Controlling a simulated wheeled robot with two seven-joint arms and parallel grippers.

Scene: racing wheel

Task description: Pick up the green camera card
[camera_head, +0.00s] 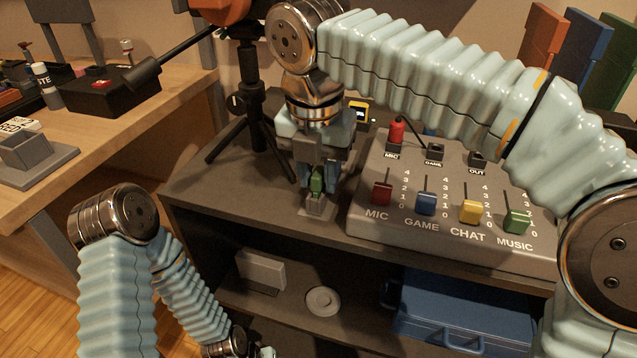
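The green camera card (317,182) stands upright in a small grey holder (318,205) on the dark desk top, left of the mixer. My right gripper (317,180) points down over it, with one finger on each side of the card. The fingers look a little apart from the card, so the gripper seems open around it. The upper part of the card is partly hidden by the gripper. My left arm hangs low at the bottom left, and its fingers are out of the picture.
A grey audio mixer (445,239) with coloured sliders stands close on the right. A black tripod (254,105) stands behind on the left. A shelf below holds a blue case (463,310) and a white round piece (323,301). A wooden table (130,110) is at the left.

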